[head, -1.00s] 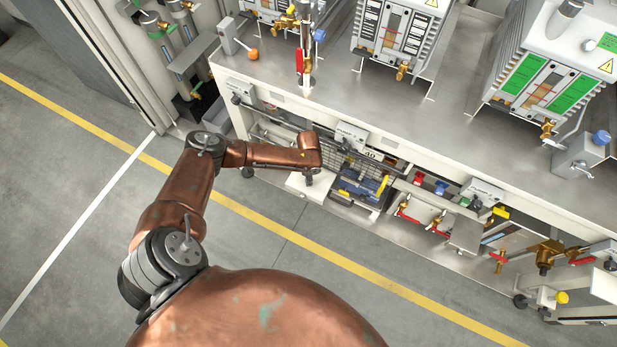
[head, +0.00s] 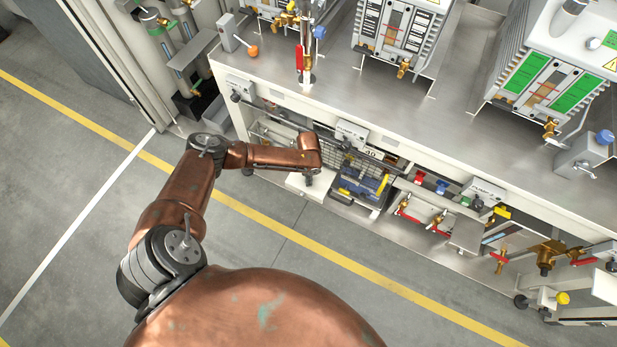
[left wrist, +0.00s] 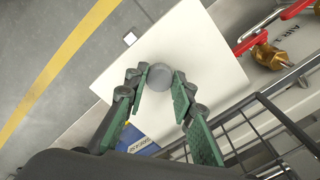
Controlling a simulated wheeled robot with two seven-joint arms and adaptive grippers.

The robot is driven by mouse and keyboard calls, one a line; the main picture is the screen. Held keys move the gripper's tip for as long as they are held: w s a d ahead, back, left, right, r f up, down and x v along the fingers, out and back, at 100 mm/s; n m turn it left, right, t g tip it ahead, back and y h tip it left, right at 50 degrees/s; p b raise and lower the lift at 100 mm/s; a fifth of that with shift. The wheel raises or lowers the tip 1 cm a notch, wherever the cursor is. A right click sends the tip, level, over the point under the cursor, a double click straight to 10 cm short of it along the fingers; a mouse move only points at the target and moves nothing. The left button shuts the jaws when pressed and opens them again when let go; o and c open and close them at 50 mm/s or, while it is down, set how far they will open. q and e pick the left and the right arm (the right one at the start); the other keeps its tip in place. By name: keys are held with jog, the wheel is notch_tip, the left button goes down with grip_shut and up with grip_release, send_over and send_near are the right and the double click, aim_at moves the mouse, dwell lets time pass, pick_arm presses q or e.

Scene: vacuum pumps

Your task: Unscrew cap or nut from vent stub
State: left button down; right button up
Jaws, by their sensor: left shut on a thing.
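In the left wrist view a round grey cap (left wrist: 159,76) sits between the fingertips of my left gripper (left wrist: 157,80). The green-padded fingers are shut on it from both sides. Behind it is a flat white plate (left wrist: 190,45). Any stub under the cap is hidden, so I cannot tell whether the cap is on it or apart. In the head view my left arm bends down at the bench's lower level, above the white plate (head: 297,184); its fingers cannot be made out there. My right gripper is not in view.
A wire basket (left wrist: 246,128) and red-handled brass valves (left wrist: 270,55) lie close to the left gripper. The steel bench top (head: 330,108) overhangs the lower level. A blue and yellow item (head: 362,185) stands right of the wrist. The floor in front is clear.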

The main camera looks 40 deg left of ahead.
pick_arm(q)
jog(key=shift+f, duration=0.15)
jog(key=c, duration=1.6)
grip_release()
notch_tip(320, 180, up, 12)
grip_shut()
dwell(0.9)
